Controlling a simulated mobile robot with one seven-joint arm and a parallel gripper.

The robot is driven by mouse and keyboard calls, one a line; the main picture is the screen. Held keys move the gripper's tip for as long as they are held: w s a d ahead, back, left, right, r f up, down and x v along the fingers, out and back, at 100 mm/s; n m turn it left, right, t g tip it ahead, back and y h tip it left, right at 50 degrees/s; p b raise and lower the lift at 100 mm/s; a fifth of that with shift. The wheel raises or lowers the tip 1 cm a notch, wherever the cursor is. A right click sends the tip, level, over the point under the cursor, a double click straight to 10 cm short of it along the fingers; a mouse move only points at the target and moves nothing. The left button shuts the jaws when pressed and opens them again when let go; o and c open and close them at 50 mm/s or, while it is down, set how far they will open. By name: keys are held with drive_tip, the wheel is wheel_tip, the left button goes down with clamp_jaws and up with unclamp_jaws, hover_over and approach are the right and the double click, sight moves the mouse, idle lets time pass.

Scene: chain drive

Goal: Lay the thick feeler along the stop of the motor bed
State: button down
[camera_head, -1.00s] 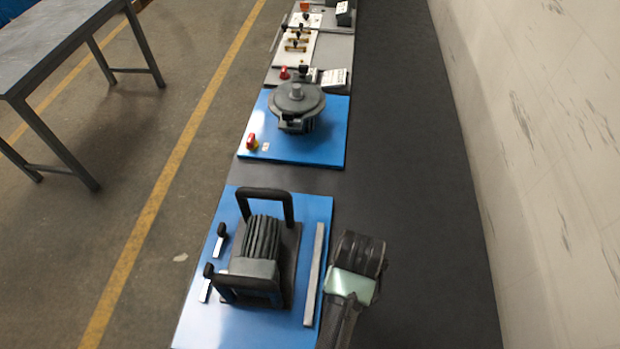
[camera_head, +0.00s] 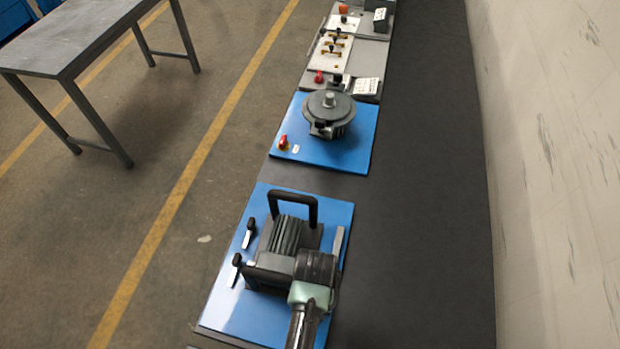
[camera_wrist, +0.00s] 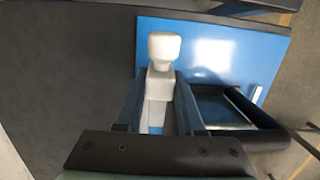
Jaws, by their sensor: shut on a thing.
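The motor bed is the near blue plate (camera_head: 222,305) carrying a ribbed dark motor (camera_head: 284,233) between two black handles. Its stop, a pale grey bar (camera_head: 339,243), runs along the plate's right side; its near part is hidden behind my gripper (camera_head: 316,265). My gripper is over the right side of the motor bed, beside the near handle. In the wrist view my gripper (camera_wrist: 160,105) is shut on a pale piece with a knob-like end (camera_wrist: 164,46), which I take as the thick feeler. Whether it touches the stop or plate I cannot tell.
A black handle (camera_wrist: 248,106) stands close to the right of my fingers in the wrist view. Two black-knobbed levers (camera_head: 249,233) are on the plate's left. A second blue plate (camera_head: 350,150) with a round device lies farther back. Dark bench surface (camera_head: 420,230) at right is clear.

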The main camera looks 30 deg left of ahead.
drive_tip(key=shift+f+b, duration=3.2)
drive_tip(key=shift+f, duration=1.1)
drive_tip(key=shift+c, duration=2.2)
unclamp_jaws()
drive_tip(key=r, duration=0.4)
drive_tip(key=w+r, duration=0.1)
drive_tip(key=r, duration=0.8)
drive_tip(key=shift+w+a, duration=0.25)
drive_tip(key=shift+w, duration=0.1)
drive_tip(key=shift+f, duration=0.1)
